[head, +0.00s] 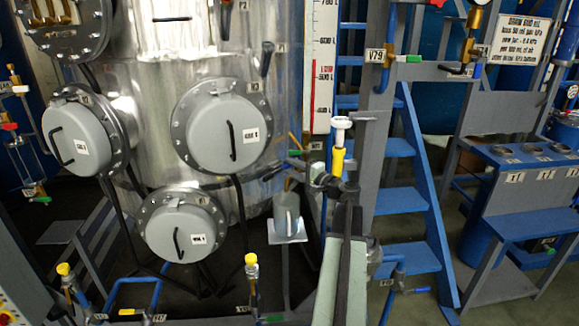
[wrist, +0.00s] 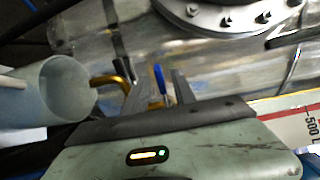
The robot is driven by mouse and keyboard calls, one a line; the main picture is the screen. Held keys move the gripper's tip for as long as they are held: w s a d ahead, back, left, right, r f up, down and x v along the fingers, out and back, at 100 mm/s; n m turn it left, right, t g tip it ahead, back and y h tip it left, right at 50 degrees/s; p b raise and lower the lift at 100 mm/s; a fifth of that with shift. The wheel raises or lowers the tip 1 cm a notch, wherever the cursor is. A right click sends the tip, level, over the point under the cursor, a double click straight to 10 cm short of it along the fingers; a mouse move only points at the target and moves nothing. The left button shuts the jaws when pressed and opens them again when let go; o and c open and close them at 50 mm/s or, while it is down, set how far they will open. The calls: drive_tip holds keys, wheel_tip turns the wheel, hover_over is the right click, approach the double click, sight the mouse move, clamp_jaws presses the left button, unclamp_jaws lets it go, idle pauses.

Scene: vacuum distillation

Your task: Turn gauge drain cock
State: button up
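The gauge drain cock shows in the wrist view as a small blue lever (wrist: 159,76) beside a bent brass pipe (wrist: 108,80). The cock's body is mostly hidden.
A grey cup (head: 287,220) stands on a small white platform below the cock; it looms close at left in the wrist view (wrist: 60,90). A white-topped yellow fitting (head: 339,150) rises beside my arm. The metal vessel (head: 150,100) is behind; blue stairs (head: 400,200) are right.

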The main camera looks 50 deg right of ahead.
drive_tip(key=s, duration=0.5)
drive_tip(key=shift+s+a, duration=0.1)
drive_tip(key=shift+s, duration=0.2)
drive_tip(key=shift+w, duration=0.1)
drive_tip(key=w+a+f+n+g+y, duration=0.2)
drive_tip(key=w+a+f+n+g, duration=0.15)
drive_tip(key=a, duration=0.65)
drive_tip(key=w+a+f+n+g+y, duration=0.2)
drive_tip(key=w+a+f, duration=0.25)
drive_tip(key=a, duration=0.55)
drive_tip(key=w+a+f+n+g+y, duration=0.25)
drive_tip(key=w+a+f, duration=0.2)
drive_tip(key=a, duration=0.55)
drive_tip(key=s+a+f+n+g+h, duration=0.2)
drive_tip(key=s+a+f+n+g, duration=0.15)
drive_tip(key=a, duration=0.55)
drive_tip(key=s+a+f+n+g+h, duration=0.2)
drive_tip(key=s+a+f+n+g, duration=0.15)
drive_tip(key=a, duration=0.45)
drive_tip(key=s+a+f+n+g+h, duration=0.2)
drive_tip(key=s+a+f+n+g, duration=0.15)
drive_tip(key=a, duration=0.55)
wheel_tip(320, 180, up, 19)
drive_tip(key=p, duration=2)
drive_tip(key=shift+w+d+r, duration=0.2)
drive_tip(key=shift+w+d, duration=0.05)
